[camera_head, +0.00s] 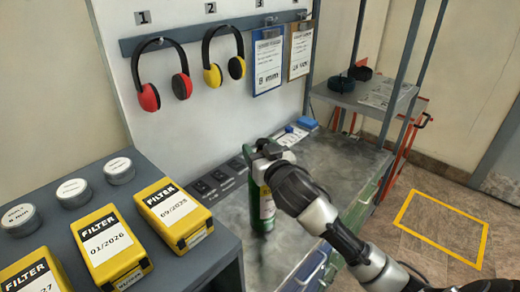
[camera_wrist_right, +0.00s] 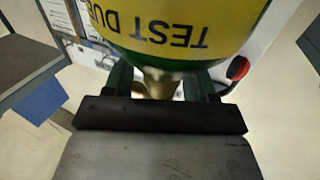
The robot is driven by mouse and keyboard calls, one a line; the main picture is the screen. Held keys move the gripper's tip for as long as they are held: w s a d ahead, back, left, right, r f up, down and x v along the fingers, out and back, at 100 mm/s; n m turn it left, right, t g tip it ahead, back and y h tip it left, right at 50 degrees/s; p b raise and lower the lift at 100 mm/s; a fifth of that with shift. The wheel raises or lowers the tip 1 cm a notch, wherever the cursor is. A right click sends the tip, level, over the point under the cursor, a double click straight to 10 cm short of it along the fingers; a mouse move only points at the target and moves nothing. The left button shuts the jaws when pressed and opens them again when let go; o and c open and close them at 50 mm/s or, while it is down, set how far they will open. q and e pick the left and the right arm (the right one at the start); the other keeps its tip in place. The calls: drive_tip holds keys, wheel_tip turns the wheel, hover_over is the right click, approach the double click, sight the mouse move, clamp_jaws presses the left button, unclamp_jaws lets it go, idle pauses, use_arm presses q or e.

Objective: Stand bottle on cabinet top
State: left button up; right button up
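The green bottle (camera_head: 263,207) with a yellow label is upright at the front of the grey cabinet top (camera_head: 335,155). I cannot tell whether its base touches the surface. My right gripper (camera_head: 268,153) is at the top of the bottle, reaching in from the right. In the right wrist view, the bottle's yellow "TEST DUE" band (camera_wrist_right: 170,25) fills the upper middle. The fingers of my right gripper (camera_wrist_right: 160,88) close on both sides of the brass-coloured neck. My left gripper is not in view.
A dark shelf (camera_head: 215,245) at left holds yellow filter boxes (camera_head: 108,243) and round tins (camera_head: 73,192). Red and yellow ear defenders (camera_head: 224,72) and clipboards (camera_head: 268,62) hang behind. The cabinet top is clear right of the bottle.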

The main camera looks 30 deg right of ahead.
drive_tip(key=shift+r, duration=0.1)
drive_tip(key=s+b, duration=0.2)
drive_tip(key=s, duration=1)
drive_tip(key=shift+a+b, duration=0.35)
drive_tip(key=shift+b, duration=0.05)
